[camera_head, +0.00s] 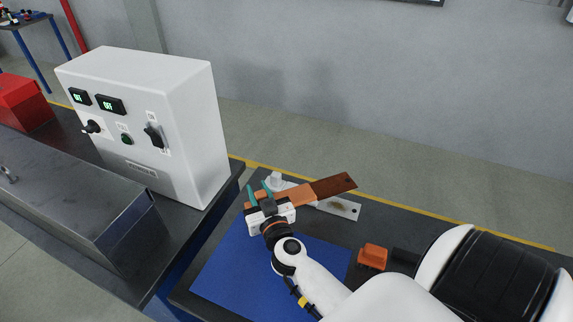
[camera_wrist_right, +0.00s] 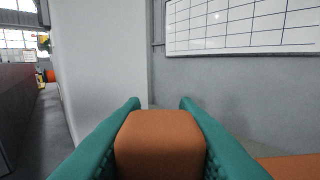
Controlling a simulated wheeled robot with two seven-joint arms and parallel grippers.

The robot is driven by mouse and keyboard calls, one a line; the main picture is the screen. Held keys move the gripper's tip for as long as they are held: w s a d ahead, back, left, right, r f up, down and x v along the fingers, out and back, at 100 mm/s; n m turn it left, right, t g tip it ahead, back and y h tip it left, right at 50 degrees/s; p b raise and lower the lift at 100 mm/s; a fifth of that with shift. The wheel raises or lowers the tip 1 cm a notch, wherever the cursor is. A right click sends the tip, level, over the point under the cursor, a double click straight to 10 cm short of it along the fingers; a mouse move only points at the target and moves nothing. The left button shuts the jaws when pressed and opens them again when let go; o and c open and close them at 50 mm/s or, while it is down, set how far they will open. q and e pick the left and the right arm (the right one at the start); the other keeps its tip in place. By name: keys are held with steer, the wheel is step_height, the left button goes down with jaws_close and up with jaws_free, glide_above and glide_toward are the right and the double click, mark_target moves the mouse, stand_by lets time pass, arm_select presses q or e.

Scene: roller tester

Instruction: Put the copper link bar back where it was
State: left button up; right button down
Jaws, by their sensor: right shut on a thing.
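The copper link bar (camera_head: 294,196) is a flat orange-copper strip whose right end is darker brown. My right gripper (camera_head: 260,193), with teal fingers, is shut on its left part, over the back of the dark table. In the right wrist view a copper-coloured block (camera_wrist_right: 160,145) fills the gap between the fingers. The bar passes over a pale metal plate (camera_head: 344,208) with a dark smudge and a small hole, partly hiding it. I cannot tell whether bar and plate touch. A white round post (camera_head: 276,179) stands just behind the bar. My left gripper is not in view.
A blue mat (camera_head: 225,276) covers the table's left front. An orange block (camera_head: 373,257) with a black part lies right of it. A white control cabinet (camera_head: 152,120) with switches and green displays stands on the bench to the left. My right arm covers the table's right front.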

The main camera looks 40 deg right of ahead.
steer(key=f+b, duration=0.2)
steer(key=f, duration=0.1)
steer(key=f+b, duration=0.1)
steer(key=shift+w+a+f, duration=0.1)
steer(key=shift+a+f, duration=0.25)
steer(key=shift+d+f, duration=0.15)
steer(key=shift+f, duration=0.25)
step_height(320, 180, down, 3)
steer(key=b, duration=0.3)
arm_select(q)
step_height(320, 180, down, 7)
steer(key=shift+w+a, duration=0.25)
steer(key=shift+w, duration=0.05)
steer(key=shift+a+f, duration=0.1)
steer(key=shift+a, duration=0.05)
